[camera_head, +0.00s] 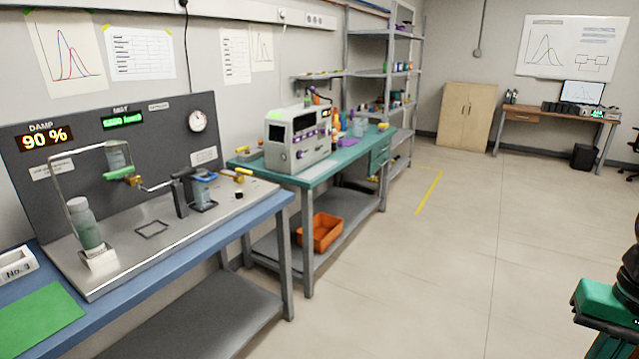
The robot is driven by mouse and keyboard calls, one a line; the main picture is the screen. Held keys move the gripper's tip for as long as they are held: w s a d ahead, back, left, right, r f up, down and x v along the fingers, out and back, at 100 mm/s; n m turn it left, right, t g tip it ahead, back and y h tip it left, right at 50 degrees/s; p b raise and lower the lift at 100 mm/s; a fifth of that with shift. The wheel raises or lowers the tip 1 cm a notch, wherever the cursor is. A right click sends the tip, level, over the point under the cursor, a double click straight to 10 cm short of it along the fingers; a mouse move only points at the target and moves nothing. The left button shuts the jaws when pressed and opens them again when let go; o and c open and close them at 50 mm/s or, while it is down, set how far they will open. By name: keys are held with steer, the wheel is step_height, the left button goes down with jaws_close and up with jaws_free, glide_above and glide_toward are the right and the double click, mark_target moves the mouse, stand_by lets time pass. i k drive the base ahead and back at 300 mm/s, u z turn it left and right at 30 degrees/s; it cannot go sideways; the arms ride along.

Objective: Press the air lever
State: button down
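A grey apparatus panel (60,112) stands on the blue bench at the left, with a round gauge (197,121) at its upper right. A lever with a yellow end (241,175) sticks out at the right side of the apparatus. A green-handled part (118,173) with a brass fitting sits under a hanging jar (115,155). No readable label shows which one is the air lever. A bottle with grey-green contents (86,227) stands in a white holder. A blue-topped container (203,190) stands near the yellow end. My gripper is not in view.
The blue bench (62,338) has a green mat (38,320) and a white box marked No. 3 (17,264). A green-topped bench (340,158) with a cream machine (299,138) stands beyond. An orange crate (322,232) sits on its lower shelf. The floor (430,280) at right is open.

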mark_target(238, 170)
steer(key=z, duration=0.1)
steer(key=i, duration=2.55)
steer(key=u, duration=1.4)
steer(key=i, duration=0.85)
steer(key=u, duration=0.55)
